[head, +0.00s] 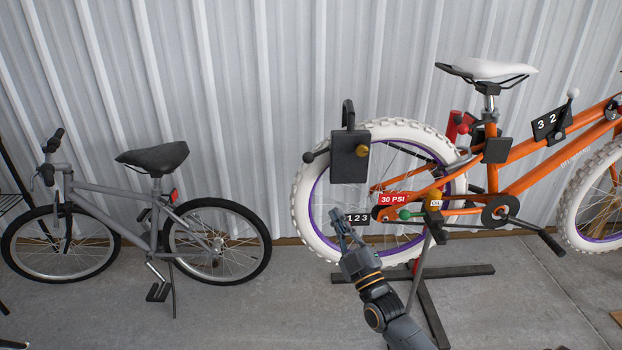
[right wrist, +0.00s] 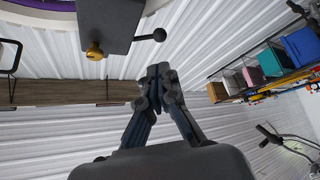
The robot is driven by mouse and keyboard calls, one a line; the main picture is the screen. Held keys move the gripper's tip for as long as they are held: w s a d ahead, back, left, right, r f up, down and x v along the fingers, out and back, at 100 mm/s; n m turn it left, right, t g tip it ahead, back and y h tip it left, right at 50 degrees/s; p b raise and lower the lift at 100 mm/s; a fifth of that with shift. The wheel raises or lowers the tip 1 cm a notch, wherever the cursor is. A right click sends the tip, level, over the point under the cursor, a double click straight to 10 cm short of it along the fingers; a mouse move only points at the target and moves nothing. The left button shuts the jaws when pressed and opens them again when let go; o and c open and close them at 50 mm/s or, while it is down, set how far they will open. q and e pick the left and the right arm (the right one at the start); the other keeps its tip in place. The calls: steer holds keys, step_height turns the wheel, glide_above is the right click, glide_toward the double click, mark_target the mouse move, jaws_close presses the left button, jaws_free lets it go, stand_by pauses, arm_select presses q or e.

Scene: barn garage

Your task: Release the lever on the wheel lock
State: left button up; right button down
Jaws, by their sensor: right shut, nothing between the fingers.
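The wheel lock (head: 349,165) is a dark box with a shackle on top, hanging at the upper left of the orange bike's white tyre (head: 304,205). Its lever, with a black ball end (head: 308,157), sticks out to the left. A yellow knob (head: 362,151) is on its face. The right wrist view shows the lock (right wrist: 112,22) at the top, the yellow knob (right wrist: 95,51) and the lever's ball (right wrist: 159,35). My right gripper (head: 339,215) is shut and empty, below the lock in the head view. It also shows in the right wrist view (right wrist: 158,72), apart from the lever.
The orange bike (head: 545,150) stands on a dark repair stand (head: 432,300). A red 30 PSI tag (head: 393,198) and a 123 plate (head: 356,218) are near its rear wheel. A grey bike (head: 105,192) stands left. The floor between them is clear.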

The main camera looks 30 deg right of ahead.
steer(key=shift+w, duration=0.1)
steer(key=b, duration=0.2)
glide_toward(317, 154)
steer(key=w+a+r, duration=0.1)
steer(key=w, duration=0.5)
steer(key=shift+w+r, duration=0.15)
steer(key=shift+r, duration=0.05)
